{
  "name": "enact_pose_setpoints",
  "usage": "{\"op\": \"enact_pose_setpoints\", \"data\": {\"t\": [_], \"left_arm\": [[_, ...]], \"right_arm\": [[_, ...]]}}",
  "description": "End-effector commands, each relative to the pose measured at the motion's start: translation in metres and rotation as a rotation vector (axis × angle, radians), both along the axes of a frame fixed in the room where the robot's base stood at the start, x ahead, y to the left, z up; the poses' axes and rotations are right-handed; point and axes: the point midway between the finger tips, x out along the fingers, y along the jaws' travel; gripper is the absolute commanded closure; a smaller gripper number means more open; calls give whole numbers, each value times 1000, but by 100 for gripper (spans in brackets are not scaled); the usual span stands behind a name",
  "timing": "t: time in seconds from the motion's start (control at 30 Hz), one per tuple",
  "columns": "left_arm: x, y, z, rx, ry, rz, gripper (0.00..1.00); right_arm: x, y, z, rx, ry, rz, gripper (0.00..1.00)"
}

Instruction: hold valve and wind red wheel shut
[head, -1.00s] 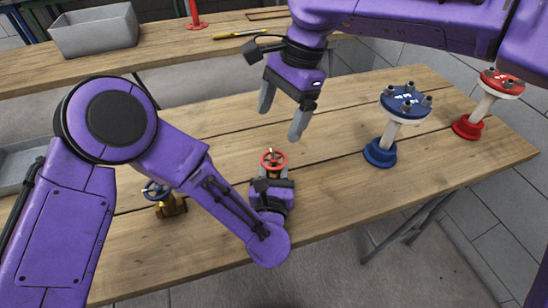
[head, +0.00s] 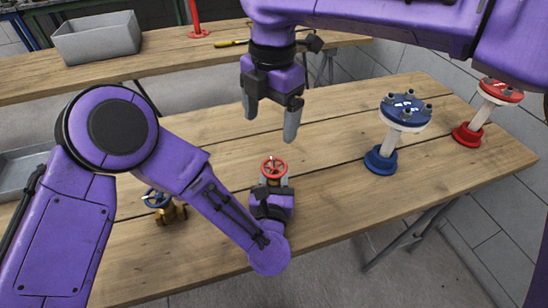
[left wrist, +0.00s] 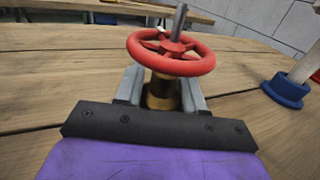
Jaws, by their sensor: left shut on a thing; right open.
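The valve's red wheel (head: 274,166) sits on top of the valve on the wooden table, in front of me. In the left wrist view the red wheel (left wrist: 171,52) is upright on its stem, above the brass valve body (left wrist: 161,93). My left gripper (head: 272,184) is low at the table, its two grey fingers on either side of the brass body, shut on it. My right gripper (head: 270,120) is open and empty, fingers pointing down, above and a little behind the red wheel, apart from it. The lower valve body is hidden by my left gripper.
A second brass valve with a blue wheel (head: 157,198) stands to the left, partly behind my left arm. A blue flanged stand (head: 381,160) and a red flanged stand (head: 467,134) stand at the right. A grey bin (head: 97,38) is on the back bench.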

Motion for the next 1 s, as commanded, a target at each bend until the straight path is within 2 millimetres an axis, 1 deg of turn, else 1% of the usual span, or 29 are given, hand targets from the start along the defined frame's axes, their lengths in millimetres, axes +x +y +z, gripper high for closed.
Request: {"op": "enact_pose_setpoints", "data": {"t": [0.03,0.1,0.2,0.3,0.4,0.5,0.57,0.67,0.77,0.9,1.0], "left_arm": [[0,0,0,0,-1,0,100],[0,0,0,0,-1,0,100],[0,0,0,0,-1,1,100],[0,0,0,0,-1,1,100],[0,0,0,0,-1,1,100],[0,0,0,0,-1,1,100],[0,0,0,0,-1,1,100],[0,0,0,0,-1,1,100],[0,0,0,0,-1,1,100],[0,0,0,0,-1,1,100],[0,0,0,0,-1,1,100]], "right_arm": [[0,0,1,-4,-8,140,12],[1,-2,2,-11,-20,366,12],[2,-4,2,-22,-30,672,12],[2,-6,2,-29,-35,924,12],[2,-7,2,-31,-35,1102,12],[2,-7,2,-30,-36,1200,12],[2,-7,-1,-29,-36,1226,12],[2,-7,-13,-27,-33,1236,12],[1,-7,-35,-29,-32,1236,12],[1,-7,-70,-28,-32,1235,12],[1,-7,-91,-29,-33,1234,12]]}}
